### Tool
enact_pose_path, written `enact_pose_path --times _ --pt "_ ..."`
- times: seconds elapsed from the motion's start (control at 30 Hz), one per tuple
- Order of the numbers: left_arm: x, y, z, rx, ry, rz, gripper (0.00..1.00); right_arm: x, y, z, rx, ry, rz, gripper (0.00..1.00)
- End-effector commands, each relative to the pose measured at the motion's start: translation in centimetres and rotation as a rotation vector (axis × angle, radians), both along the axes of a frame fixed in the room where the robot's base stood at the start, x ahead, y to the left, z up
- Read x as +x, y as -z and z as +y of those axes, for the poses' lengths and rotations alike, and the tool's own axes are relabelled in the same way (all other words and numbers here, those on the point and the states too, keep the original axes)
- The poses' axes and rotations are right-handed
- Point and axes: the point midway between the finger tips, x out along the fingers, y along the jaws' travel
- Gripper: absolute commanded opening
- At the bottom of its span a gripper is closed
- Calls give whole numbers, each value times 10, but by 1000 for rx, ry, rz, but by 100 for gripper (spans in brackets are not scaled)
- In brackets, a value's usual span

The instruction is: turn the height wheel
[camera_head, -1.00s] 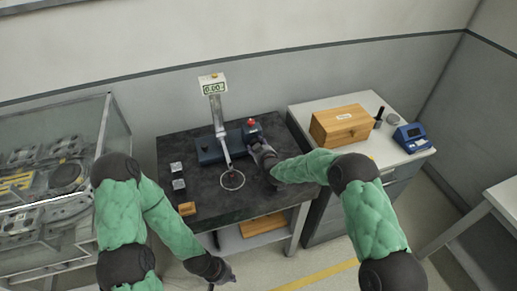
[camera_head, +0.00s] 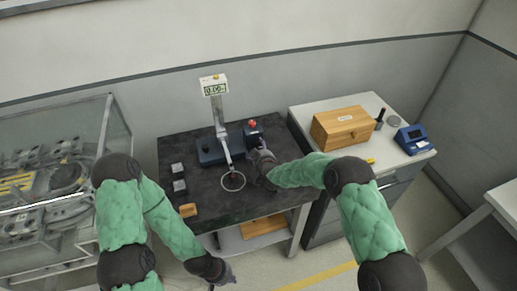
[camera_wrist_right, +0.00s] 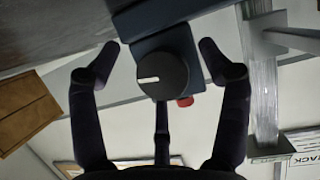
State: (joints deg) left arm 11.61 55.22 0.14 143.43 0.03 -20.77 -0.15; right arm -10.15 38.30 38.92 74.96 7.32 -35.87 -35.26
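The height wheel (camera_wrist_right: 161,75) is a round black knob with a white mark pointing left, on the dark blue box of the stand. My right gripper (camera_wrist_right: 158,52) is open, with a finger on each side of the wheel and visible gaps between. In the head view, my right gripper (camera_head: 262,160) is at the right side of the stand's blue base (camera_head: 212,152) and the wheel cannot be made out. The stand's post (camera_head: 220,118) carries a small display (camera_head: 214,88). My left gripper (camera_head: 222,273) is low in front of the table; its fingers are unclear.
A wire ring (camera_head: 232,190) is at the front of the stand on the dark table (camera_head: 205,198). Small metal blocks (camera_head: 179,187) sit to the left. A wooden box (camera_head: 342,128) and a blue device (camera_head: 410,137) stand on the right cabinet. A glass case (camera_head: 108,125) stands at left.

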Motion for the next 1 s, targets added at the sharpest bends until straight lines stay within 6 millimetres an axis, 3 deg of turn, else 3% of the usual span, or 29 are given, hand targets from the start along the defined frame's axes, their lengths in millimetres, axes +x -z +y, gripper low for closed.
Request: enact_pose_path --times 0.57,0.77,1.0 --pt "0 0 0 0 0 0 0 0 -6 -2 2 4 -10 75" --pt "0 0 0 0 0 0 0 -16 -15 -6 2 3 -10 75" --pt "0 0 0 0 0 0 0 -50 -28 -15 1 2 -9 75"
